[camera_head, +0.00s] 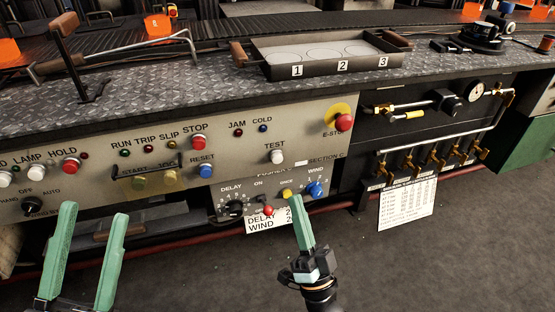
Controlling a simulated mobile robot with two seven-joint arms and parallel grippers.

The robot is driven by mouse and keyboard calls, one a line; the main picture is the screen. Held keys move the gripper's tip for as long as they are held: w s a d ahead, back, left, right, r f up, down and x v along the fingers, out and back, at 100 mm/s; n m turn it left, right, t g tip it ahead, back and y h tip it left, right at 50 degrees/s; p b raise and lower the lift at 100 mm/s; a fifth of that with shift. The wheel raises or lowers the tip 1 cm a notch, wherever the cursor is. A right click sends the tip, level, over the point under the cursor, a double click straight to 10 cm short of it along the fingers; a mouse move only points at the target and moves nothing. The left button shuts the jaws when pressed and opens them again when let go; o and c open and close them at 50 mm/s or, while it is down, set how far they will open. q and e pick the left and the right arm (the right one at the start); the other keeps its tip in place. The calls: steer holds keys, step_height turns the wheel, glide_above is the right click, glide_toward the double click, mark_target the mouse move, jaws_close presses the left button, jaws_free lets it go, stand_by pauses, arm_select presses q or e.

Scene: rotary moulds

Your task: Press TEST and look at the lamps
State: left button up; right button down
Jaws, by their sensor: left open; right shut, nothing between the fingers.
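The white TEST button (276,157) is on the right part of the grey control panel (318,137). The lamps are small domes on the panel: RUN (125,153) green, TRIP (147,150) dark red, SLIP (171,148) amber, JAM (238,132) red, COLD (262,129) blue. I cannot tell surely whether any is lit. My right gripper (301,199) is shut and empty, its green fingers pointing up, below and right of TEST and apart from it in the picture. My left gripper (95,215) is open and empty at the lower left, below the panel's left part.
The red E-STOP (344,121) on yellow is right of TEST. Red STOP (197,142) and blue RESET (205,170) are to the left. A lower box carries the DELAY knob (235,208) and blue WIND knob (316,189). A tray (330,67) stands above. Brass valves are at right.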

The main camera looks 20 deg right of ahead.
mark_target(277, 158)
steer(key=w+b, duration=0.4)
steer(key=w, duration=0.4)
steer(key=shift+w+a, duration=0.15)
steer(key=shift+w, duration=0.25)
stand_by(2.0)
steer(key=shift+w, duration=0.4)
